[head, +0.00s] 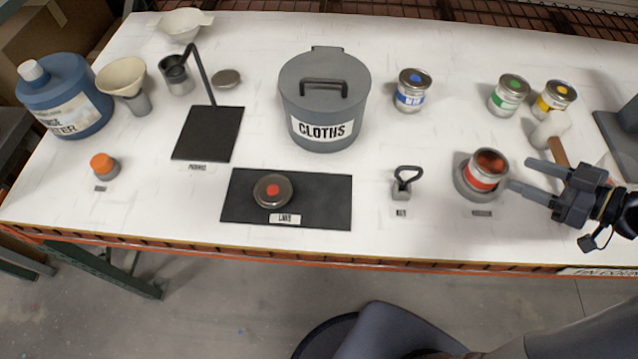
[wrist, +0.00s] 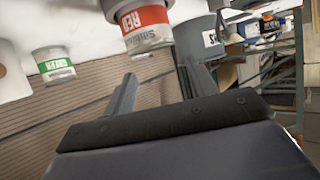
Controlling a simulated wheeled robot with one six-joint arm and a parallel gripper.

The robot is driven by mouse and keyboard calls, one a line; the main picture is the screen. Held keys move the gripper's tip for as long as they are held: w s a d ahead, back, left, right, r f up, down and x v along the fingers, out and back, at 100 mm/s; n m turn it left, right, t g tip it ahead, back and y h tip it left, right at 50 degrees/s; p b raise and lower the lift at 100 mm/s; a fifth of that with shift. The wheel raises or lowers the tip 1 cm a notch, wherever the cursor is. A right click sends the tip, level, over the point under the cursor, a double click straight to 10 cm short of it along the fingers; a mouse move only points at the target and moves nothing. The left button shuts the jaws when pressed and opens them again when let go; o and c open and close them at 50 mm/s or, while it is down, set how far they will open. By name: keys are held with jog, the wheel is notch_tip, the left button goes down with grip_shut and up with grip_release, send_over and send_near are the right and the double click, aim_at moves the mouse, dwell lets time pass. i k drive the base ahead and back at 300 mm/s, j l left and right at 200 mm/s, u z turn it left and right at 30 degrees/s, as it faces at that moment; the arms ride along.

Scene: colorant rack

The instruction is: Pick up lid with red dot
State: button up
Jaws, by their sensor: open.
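The lid with a red dot (head: 273,191) is a round metal disc lying flat on a black mat (head: 325,203), behind a small white label. My gripper (head: 519,174) is at the right of the table, well to the right of the lid. It is open, with its two fingers pointing left toward an open can with a red label (head: 484,171), which sits in a grey round holder. In the wrist view my gripper's fingers (wrist: 160,85) are spread with nothing between them, and the red-labelled can (wrist: 146,28) shows just beyond them. The lid is not visible in the wrist view.
A grey CLOTHS bin (head: 325,100) stands behind the mat. A grey weight-like piece with a loop handle (head: 404,184) stands between mat and red can. Blue (head: 411,92), green (head: 509,95) and yellow (head: 554,99) cans and a mallet (head: 552,138) are behind.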

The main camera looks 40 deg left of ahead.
aim_at(272, 190)
jog(key=u, duration=2.2)
